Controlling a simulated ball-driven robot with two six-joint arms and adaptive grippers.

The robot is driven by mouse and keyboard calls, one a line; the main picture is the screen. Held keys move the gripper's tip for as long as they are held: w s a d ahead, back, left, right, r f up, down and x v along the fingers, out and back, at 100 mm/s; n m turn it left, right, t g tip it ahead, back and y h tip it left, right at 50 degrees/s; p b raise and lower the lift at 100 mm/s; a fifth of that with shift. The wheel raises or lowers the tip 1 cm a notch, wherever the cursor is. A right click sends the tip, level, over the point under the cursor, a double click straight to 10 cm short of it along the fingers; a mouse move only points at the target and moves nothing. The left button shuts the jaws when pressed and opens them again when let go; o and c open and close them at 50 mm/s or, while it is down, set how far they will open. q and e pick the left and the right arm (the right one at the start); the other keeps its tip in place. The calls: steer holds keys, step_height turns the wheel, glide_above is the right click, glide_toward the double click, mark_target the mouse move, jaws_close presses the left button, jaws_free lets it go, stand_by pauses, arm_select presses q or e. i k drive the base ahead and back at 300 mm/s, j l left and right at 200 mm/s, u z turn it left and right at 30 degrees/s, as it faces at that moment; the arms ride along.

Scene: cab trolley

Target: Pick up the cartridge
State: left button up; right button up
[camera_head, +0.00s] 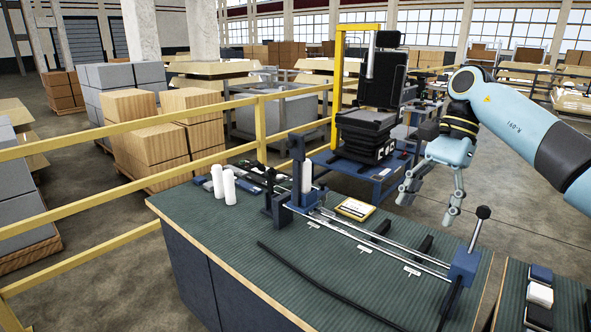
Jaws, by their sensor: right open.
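Two white cylinders that look like cartridges stand upright side by side at the back left of the green worktable (200,222): a left cartridge (217,181) and a right cartridge (229,187). Another white cylinder (307,176) shows at the blue upright post (297,160) of a rail fixture; I cannot tell how it is held. Which one the task means is not clear. My right gripper (428,207) is open and empty, pointing down above the table's right back side, well right of the cylinders. My left gripper is not in view.
Metal rails (385,240) cross the table to a blue block (464,265) with a ball-topped lever (482,213). A black strip (320,283) lies in front. A yellow-edged device (355,208) sits behind the rails. A yellow railing (170,168) runs behind the left side.

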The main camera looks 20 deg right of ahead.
mark_target(305, 167)
steer(key=i, duration=1.55)
